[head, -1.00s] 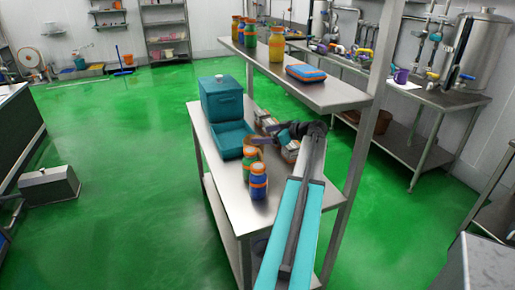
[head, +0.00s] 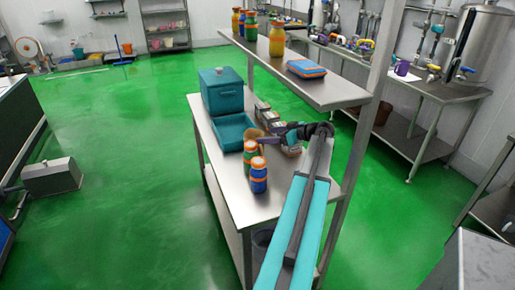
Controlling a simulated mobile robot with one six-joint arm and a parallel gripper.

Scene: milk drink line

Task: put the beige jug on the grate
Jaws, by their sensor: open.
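My gripper (head: 274,131) reaches in from the right over the middle of the steel table (head: 222,172), below the upper shelf. It is open and small in the picture. A small beige-brown rounded thing (head: 254,133) shows just left of its fingertips; it may be the beige jug, but I cannot tell. Whether the fingers touch it or stand around it is also unclear. No grate can be made out.
A green bottle (head: 250,154) and a blue bottle (head: 258,175) with orange bands stand in front of the gripper. A teal tray (head: 234,131) and teal box (head: 221,92) stand behind left. The upper shelf (head: 316,86) and its post (head: 373,110) are close to my arm.

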